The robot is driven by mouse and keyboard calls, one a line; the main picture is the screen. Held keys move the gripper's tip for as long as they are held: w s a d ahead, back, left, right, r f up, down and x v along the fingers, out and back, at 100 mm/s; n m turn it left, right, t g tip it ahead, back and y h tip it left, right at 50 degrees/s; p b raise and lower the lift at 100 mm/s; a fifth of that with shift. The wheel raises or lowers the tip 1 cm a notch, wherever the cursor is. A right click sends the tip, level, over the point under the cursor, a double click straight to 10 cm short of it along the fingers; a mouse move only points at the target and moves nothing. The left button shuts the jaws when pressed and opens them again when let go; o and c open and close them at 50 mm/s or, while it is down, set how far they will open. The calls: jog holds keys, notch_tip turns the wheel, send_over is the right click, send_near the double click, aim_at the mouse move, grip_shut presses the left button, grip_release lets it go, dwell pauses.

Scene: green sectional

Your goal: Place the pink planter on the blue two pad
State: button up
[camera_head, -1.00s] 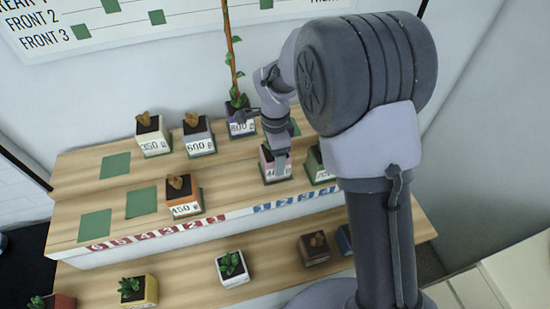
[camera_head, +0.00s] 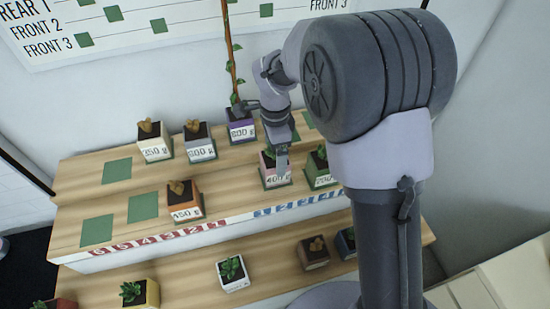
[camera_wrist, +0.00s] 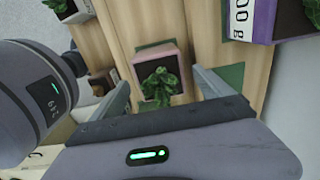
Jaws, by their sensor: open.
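The pink planter (camera_head: 266,170) with a green plant and a white label, seemingly 400 g, stands upright on a green pad on the upper wooden shelf. It also shows in the wrist view (camera_wrist: 143,66). My gripper (camera_head: 282,168) is open at the planter, partly covering it in the head view. In the wrist view my gripper (camera_wrist: 165,92) has one finger on each side of the plant, with gaps showing. Contact cannot be seen. A blue numbered strip (camera_head: 297,204) runs along the shelf front below this planter; its digits are too small to read surely.
A green planter (camera_head: 320,168) stands close right of the pink one. A purple planter (camera_head: 241,127) with a tall stem stands behind. An orange planter (camera_head: 184,206) is to the left. Bare green pads (camera_head: 143,207) lie farther left. Several planters stand on the lower step.

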notch_tip(320, 180, up, 8)
jog(key=shift+f+p, duration=0.25)
jog(key=shift+p, duration=0.55)
jog(key=s+d+r+n+t+y, duration=0.1)
jog(key=s+d+r+n+t, duration=0.2)
jog(key=s+r, duration=0.4)
jog(key=s+d+r+n+t+y, duration=0.1)
jog(key=s+d+r+n, duration=0.2)
jog(key=s+d+r, duration=0.4)
jog(key=s+f+n+t, duration=0.2)
jog(key=s+n, duration=0.2)
jog(key=s, duration=0.5)
notch_tip(320, 180, down, 9)
jog(key=b, duration=0.9)
jog(key=shift+s, duration=0.15)
jog(key=shift+d, duration=0.1)
